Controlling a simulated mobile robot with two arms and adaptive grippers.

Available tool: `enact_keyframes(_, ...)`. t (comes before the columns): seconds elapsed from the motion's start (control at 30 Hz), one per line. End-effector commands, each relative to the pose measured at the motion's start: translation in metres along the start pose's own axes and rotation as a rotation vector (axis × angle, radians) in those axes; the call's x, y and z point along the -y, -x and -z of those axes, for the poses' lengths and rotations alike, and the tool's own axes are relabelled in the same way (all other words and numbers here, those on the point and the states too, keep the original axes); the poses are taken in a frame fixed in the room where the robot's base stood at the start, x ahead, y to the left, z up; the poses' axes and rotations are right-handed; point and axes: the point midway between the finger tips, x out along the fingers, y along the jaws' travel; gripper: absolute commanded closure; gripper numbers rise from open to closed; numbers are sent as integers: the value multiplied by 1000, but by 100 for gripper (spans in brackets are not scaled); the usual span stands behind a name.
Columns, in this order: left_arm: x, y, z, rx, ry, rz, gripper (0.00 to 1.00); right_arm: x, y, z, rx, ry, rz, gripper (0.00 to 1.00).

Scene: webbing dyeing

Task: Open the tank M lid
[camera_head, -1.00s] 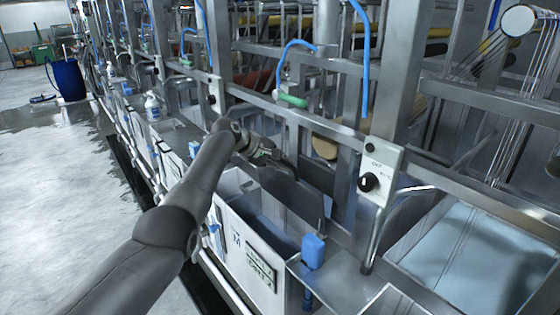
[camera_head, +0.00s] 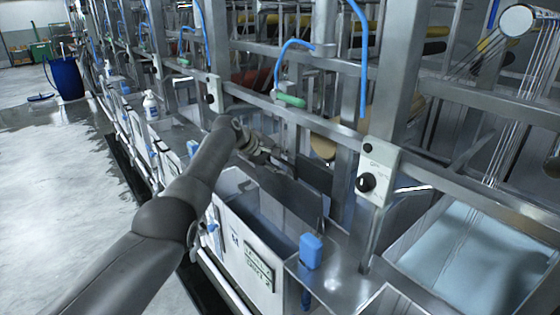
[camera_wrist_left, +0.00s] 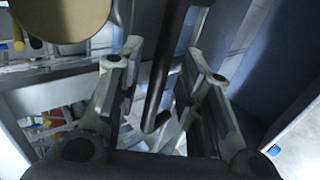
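Tank M (camera_head: 231,252) is the white tank with a blue M and a label on its front, right of my left arm in the head view. Its top is uncovered, and the dark inside shows. A grey metal lid plate (camera_head: 296,200) stands steeply tilted along the tank's back side. My left gripper (camera_head: 276,155) is at the lid's upper left part. In the left wrist view a dark bar, seemingly the lid handle (camera_wrist_left: 163,75), lies between the spread fingers, with gaps on both sides. Contact cannot be told. My right gripper is out of view.
A control box with a black knob (camera_head: 379,172) is on the frame post right of the tank. A blue float-like block (camera_head: 311,251) stands at the tank's right end. Metal rails run behind.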

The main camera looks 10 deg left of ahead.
Motion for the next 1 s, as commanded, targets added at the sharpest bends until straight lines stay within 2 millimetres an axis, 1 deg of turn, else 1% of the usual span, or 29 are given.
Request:
enact_keyframes(0.17,-1,0,0,-1,-2,-1,66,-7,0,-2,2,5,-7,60)
enact_keyframes(0.27,-1,2,0,-1,-2,-1,66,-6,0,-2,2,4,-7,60)
enact_keyframes(0.47,-1,13,2,-1,-3,-4,66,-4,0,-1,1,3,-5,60)
enact_keyframes(0.67,0,30,1,-2,-4,-2,66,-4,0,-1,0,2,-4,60)
enact_keyframes(0.87,0,58,1,-3,-3,-2,66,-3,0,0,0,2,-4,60)
enact_keyframes(1.0,0,82,2,-3,-2,-3,66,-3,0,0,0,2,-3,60)
